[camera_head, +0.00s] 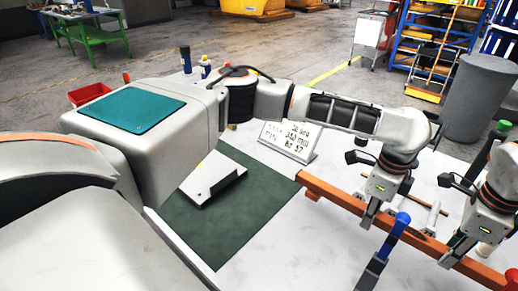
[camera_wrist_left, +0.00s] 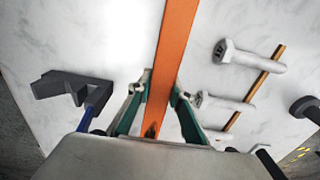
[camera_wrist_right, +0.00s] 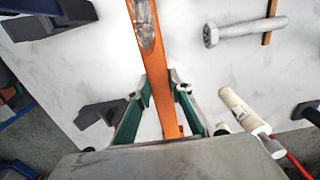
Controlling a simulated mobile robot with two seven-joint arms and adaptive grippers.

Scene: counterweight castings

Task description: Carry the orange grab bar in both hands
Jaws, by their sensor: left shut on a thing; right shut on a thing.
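The orange grab bar (camera_head: 334,196) runs from mid-table toward the lower right in the head view. My left gripper (camera_head: 368,222) is shut across it nearer its left end, and the bar (camera_wrist_left: 173,50) passes between the fingers (camera_wrist_left: 157,98) in the left wrist view. My right gripper (camera_head: 449,260) is shut on it further right. In the right wrist view the bar (camera_wrist_right: 153,60) lies between the fingers (camera_wrist_right: 162,92), with a worn grey patch beyond them. The grippers hide parts of the bar. I cannot tell its height above the table.
A blue-handled dark tool (camera_head: 394,233) stands close in front of the bar. Pale bolts (camera_wrist_left: 250,57) lie behind it. A lettered sign (camera_head: 289,141), a green mat (camera_head: 246,214) and a grey casting (camera_head: 213,181) are left. A grey bin (camera_head: 477,100) stands beyond the table.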

